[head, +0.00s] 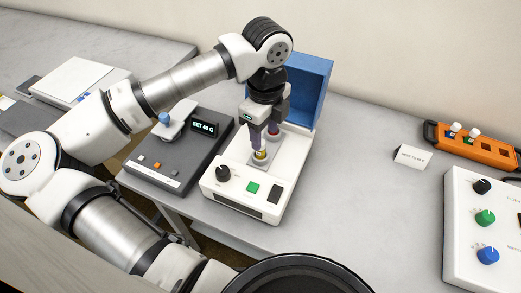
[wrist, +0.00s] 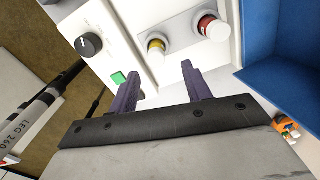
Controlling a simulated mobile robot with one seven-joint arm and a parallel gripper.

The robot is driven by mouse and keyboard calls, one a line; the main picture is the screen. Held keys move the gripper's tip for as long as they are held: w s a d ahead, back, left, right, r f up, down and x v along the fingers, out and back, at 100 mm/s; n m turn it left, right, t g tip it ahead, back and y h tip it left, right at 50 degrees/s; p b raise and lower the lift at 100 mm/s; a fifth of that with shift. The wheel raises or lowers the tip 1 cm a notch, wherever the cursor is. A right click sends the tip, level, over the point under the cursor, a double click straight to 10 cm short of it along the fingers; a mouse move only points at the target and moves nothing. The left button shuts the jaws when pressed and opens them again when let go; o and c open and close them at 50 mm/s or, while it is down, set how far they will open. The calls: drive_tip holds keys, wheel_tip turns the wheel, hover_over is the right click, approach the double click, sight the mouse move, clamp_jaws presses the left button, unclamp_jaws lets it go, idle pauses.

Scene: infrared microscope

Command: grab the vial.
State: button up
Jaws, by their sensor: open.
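A vial with a yellow band (head: 260,155) stands in a socket on top of the white device (head: 231,196). In the wrist view the yellow vial (wrist: 156,47) lies just beyond the gap between my fingertips. A second vial with a red cap (wrist: 213,28) stands in the neighbouring socket, further right. My gripper (head: 263,138) points down over the white device, close above the yellow vial. In the wrist view my gripper (wrist: 159,76) has its two purple fingers apart, with nothing between them. Whether a finger touches the vial cannot be told.
An orange rack (head: 490,148) with white-capped vials, a card (head: 411,157) and a white knob panel (head: 470,218) are at right. Bare table lies between.

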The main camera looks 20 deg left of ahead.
sight(260, 153)
drive_tip(key=f+p, duration=0.1)
drive_tip(key=f, duration=0.1)
drive_tip(key=a+f, duration=0.1)
drive_tip(key=f, duration=0.1)
drive_tip(key=shift+s+f+p, duration=0.1)
drive_tip(key=shift+f+p, duration=0.25)
drive_tip(key=shift+f, duration=0.05)
drive_tip(key=c, duration=1.1)
drive_tip(key=shift+o, duration=0.2)
drive_tip(key=shift+r, duration=0.1)
